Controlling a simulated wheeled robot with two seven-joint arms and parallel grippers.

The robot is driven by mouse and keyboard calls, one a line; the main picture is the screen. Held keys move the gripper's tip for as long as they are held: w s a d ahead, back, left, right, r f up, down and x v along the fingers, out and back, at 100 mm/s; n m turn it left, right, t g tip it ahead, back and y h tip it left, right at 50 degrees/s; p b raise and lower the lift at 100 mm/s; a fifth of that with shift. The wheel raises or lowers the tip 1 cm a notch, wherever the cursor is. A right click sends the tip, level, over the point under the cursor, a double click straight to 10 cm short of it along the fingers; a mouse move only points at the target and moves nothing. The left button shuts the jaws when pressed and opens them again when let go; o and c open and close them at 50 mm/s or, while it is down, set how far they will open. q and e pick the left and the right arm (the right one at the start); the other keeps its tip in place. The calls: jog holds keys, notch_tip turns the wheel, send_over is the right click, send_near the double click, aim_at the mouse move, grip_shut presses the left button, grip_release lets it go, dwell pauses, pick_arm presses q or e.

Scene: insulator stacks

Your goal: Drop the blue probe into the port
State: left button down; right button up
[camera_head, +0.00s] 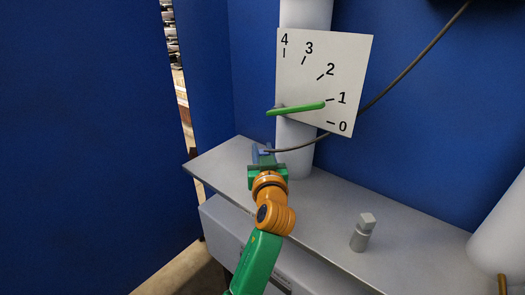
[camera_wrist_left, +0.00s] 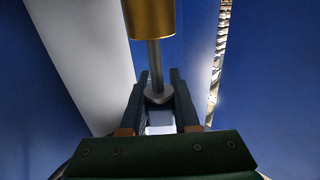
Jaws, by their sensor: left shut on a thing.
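My left gripper (camera_head: 264,151) is over the back left of the grey shelf, in front of the white column. It is shut on the blue probe, which shows in the head view only as a small bluish piece between the fingers, with a dark cable (camera_head: 325,137) running from there to the upper right. In the left wrist view, a grey shaft with a gold cylinder (camera_wrist_left: 150,16) stands between the fingers (camera_wrist_left: 158,98), with a pale block below it. I cannot make out a port in either view. My right gripper is not in view.
A white dial plate (camera_head: 318,75) marked 0 to 4 with a green pointer (camera_head: 296,109) hangs above the gripper. A grey block-topped post (camera_head: 362,233) stands on the shelf (camera_head: 320,205) to the right. Blue walls (camera_head: 80,140) enclose the left and back.

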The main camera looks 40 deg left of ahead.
pick_arm(q)
jog(key=shift+f+b, duration=1.15)
jog(key=shift+f, duration=0.2)
jog(key=c, duration=0.6)
grip_release()
jog(key=shift+r, duration=0.1)
